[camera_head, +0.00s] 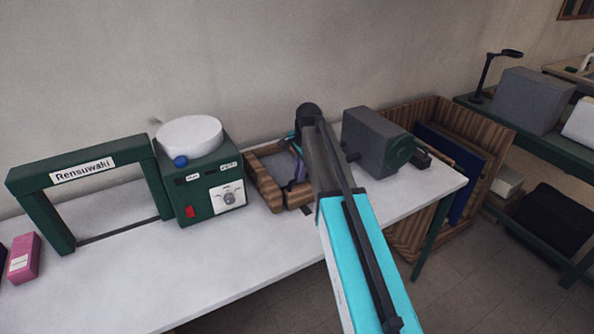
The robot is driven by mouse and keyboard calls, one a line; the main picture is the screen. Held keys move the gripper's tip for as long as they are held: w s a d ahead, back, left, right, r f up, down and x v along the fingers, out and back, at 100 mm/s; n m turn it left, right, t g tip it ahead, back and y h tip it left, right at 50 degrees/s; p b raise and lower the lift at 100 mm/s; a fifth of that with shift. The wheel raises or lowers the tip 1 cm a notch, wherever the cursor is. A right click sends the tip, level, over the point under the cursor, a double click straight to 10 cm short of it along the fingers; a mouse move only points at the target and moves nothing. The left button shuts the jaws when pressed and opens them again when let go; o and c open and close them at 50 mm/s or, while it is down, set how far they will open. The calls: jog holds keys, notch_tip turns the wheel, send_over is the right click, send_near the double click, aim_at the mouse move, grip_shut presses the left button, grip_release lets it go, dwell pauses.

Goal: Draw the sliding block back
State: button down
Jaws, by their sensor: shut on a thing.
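My arm, cyan and dark grey, reaches from the bottom right over the bench to a low wooden frame (263,185). My gripper (298,172) is small in the view, down inside this frame, and partly hidden by my arm. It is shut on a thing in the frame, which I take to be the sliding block. The block itself is hidden, so its shape and position along the frame cannot be told.
A green appliance (205,180) with a white bowl stands left of the frame. A green arch marked Rensuwaki (90,185) and a pink box (24,258) are farther left. A grey machine (372,138) stands close on the right. The white bench front (150,285) is clear.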

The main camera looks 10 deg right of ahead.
jog(key=shift+s+d, duration=0.25)
jog(key=shift+s, duration=0.55)
jog(key=shift+s+d, duration=0.3)
jog(key=shift+s, duration=0.5)
jog(key=shift+s+d, duration=0.25)
jog(key=shift+s, duration=0.55)
jog(key=shift+f, duration=0.1)
jog(key=c, duration=1.8)
grip_release()
jog(key=shift+s, duration=0.1)
jog(key=shift+r, duration=0.2)
jog(key=shift+s+d+r+b, duration=0.1)
jog(key=shift+s+r+b, duration=0.3)
jog(key=shift+r, duration=1.8)
jog(key=shift+s+d+r+b, duration=0.15)
jog(key=shift+s+r+b, duration=0.3)
jog(key=shift+r, duration=1.8)
jog(key=shift+s+d+r+b, duration=0.1)
jog(key=shift+s+r+b, duration=0.3)
jog(key=shift+r, duration=1.8)
jog(key=shift+f, duration=0.1)
